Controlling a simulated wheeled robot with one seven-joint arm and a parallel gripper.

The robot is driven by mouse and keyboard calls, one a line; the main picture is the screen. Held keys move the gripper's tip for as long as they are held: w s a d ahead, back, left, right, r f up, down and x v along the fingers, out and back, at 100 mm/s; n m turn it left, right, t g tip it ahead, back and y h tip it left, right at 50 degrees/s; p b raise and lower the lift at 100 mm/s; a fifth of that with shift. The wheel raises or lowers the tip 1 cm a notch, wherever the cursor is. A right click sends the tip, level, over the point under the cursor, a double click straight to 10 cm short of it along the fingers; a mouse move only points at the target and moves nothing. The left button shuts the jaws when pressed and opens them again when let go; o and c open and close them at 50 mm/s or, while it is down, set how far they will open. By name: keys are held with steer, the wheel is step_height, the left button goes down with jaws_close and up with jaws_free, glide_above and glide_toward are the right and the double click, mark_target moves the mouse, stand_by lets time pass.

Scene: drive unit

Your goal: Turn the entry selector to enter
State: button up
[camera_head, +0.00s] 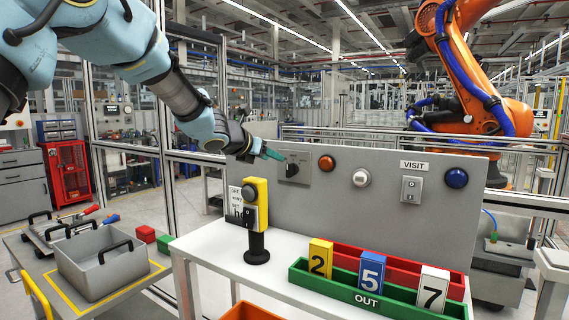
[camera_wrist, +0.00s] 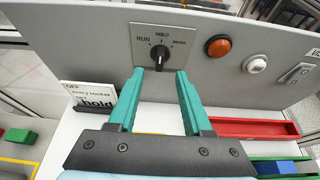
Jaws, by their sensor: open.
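The entry selector (camera_wrist: 159,54) is a black knob on a grey plate, with RUN at left, HOLD at top and a small label at right that I cannot read surely. The knob looks roughly upright, toward HOLD. It also shows on the grey panel in the head view (camera_head: 292,170), partly beside my fingers. My gripper (camera_wrist: 160,72) has teal fingers, open and empty. The fingertips lie just in front of the knob, one to each side; contact cannot be told. In the head view my gripper (camera_head: 273,154) reaches the plate from the left.
An orange button (camera_head: 326,163), a white button (camera_head: 361,178), a VISIT rocker switch (camera_head: 411,188) and a blue button (camera_head: 456,178) line the panel to the right. A yellow post (camera_head: 258,205) and a card (camera_wrist: 88,95) stand below left. Red and green trays (camera_head: 340,293) hold numbered blocks.

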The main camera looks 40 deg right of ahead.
mark_target(287, 164)
steer(key=p+x, duration=0.3)
steer(key=x, duration=0.6)
steer(key=shift+d+f, duration=0.15)
steer(key=shift+c, duration=0.3)
jaws_close()
